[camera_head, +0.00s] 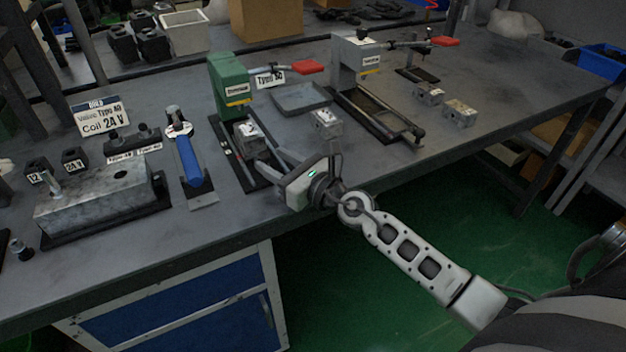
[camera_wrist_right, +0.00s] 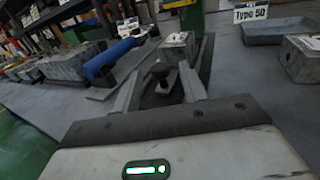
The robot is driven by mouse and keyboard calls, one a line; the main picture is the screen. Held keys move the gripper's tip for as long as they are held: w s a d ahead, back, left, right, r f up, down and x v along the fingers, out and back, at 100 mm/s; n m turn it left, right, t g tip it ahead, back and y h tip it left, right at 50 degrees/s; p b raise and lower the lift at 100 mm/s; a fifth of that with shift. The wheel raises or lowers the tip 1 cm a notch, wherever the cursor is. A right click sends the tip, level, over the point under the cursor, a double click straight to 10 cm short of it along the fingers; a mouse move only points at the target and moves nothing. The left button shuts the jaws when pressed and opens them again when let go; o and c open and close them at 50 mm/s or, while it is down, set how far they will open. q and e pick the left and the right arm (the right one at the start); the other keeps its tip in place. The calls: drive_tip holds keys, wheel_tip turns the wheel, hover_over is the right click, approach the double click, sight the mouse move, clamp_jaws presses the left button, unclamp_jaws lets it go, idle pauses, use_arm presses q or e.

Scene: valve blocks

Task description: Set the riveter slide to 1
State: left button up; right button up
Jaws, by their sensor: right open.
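A green press (camera_head: 230,88) with a yellow mark and a red lever (camera_head: 309,67) stands at the table's middle; its label is too small to read surely. A dark base strip (camera_head: 238,158) with a slide runs from it toward the table's front edge. A grey metal block (camera_head: 249,135) sits on the slide, and also shows in the right wrist view (camera_wrist_right: 177,48). My right gripper (camera_head: 263,148) is open at the slide's front end. In the right wrist view its fingers (camera_wrist_right: 160,88) stand either side of a dark knob (camera_wrist_right: 160,73). I cannot tell whether they touch it. My left gripper is not in view.
A grey press (camera_head: 357,62) with a long dark base stands to the right. A blue-handled tool (camera_head: 188,160) lies on a stand to the left, beside a large metal block (camera_head: 95,203). A loose block (camera_head: 326,122) and a grey tray (camera_head: 300,98) lie right of the slide.

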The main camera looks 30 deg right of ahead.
use_arm(q)
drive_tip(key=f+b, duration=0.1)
drive_tip(key=b, duration=0.1)
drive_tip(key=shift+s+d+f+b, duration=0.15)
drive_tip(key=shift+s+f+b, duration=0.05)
drive_tip(key=shift+b, duration=0.2)
use_arm(e)
drive_tip(key=v, duration=1.2)
